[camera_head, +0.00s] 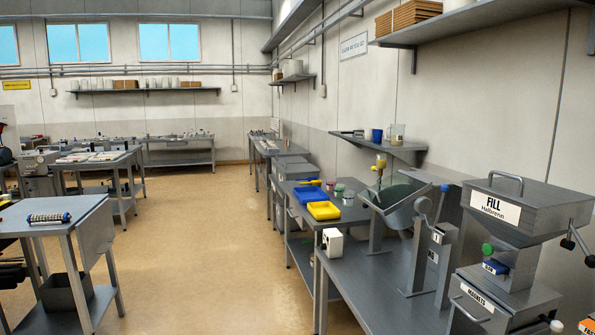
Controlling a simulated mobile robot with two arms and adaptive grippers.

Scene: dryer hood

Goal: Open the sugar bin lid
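No bin with a readable sugar label shows in the head view. At the right stands a grey metal box (528,207) with a white label reading "FILL". Its flat top is shut and carries a bar handle (506,182). Below it is a grey drawer unit (478,303) with a label that seems to read "MAGNETS". I cannot tell whether any of these is the sugar bin. Neither of my grippers can be made out.
A small table (90,212) stands at the left. The floor aisle (215,240) between them is clear.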

